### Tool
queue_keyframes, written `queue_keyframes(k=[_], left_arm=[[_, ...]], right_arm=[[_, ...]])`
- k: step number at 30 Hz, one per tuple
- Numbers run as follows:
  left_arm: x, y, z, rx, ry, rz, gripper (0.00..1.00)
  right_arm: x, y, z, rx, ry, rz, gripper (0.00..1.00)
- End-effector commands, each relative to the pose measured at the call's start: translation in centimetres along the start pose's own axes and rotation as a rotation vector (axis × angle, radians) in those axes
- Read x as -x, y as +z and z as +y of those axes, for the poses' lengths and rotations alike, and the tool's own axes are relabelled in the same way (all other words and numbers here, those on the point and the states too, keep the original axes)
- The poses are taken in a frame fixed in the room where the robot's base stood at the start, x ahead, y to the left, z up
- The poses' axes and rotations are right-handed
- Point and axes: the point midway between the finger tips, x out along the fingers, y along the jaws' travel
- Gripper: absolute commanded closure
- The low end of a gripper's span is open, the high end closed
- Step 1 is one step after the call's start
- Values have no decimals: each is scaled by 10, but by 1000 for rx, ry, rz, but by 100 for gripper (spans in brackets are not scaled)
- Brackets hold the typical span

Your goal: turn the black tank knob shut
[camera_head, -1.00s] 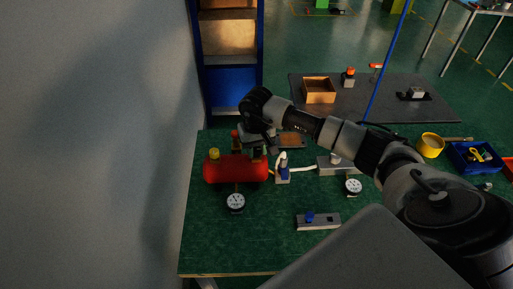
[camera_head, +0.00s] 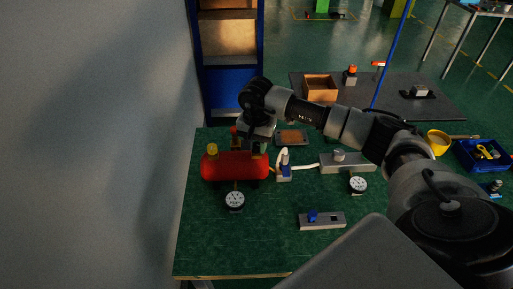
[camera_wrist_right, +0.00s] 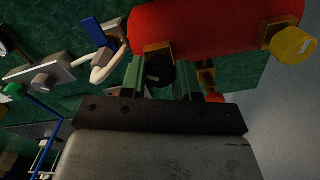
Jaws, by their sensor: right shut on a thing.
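The red tank (camera_head: 228,167) lies on the green bench near the wall, with a yellow knob (camera_head: 212,149) on its left end. My right gripper (camera_head: 257,150) points down over the tank's right end and covers the black knob in the head view. In the right wrist view the black knob (camera_wrist_right: 160,73) sits between the two green-padded fingers of my right gripper (camera_wrist_right: 160,80), which are shut on it. The tank (camera_wrist_right: 200,28) and yellow knob (camera_wrist_right: 292,46) also show there. My left gripper is not in view.
A blue-lever valve (camera_head: 284,168) with a white hose stands right of the tank. A round gauge (camera_head: 235,201) is in front of it, and another gauge (camera_head: 358,185) is further right. A block with a blue knob (camera_head: 322,220) lies near the front. The bench's front left is clear.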

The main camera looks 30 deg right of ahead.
Motion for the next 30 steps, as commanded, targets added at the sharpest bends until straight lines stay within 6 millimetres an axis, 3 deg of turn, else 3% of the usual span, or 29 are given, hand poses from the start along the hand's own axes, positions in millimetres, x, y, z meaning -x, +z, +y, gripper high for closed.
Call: queue_keyframes(k=[12, 30], left_arm=[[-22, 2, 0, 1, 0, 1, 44], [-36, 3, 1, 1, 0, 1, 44]], right_arm=[[-1, -1, 0, -396, -1, 3, 93], [0, -1, 0, -862, -2, 2, 93]])
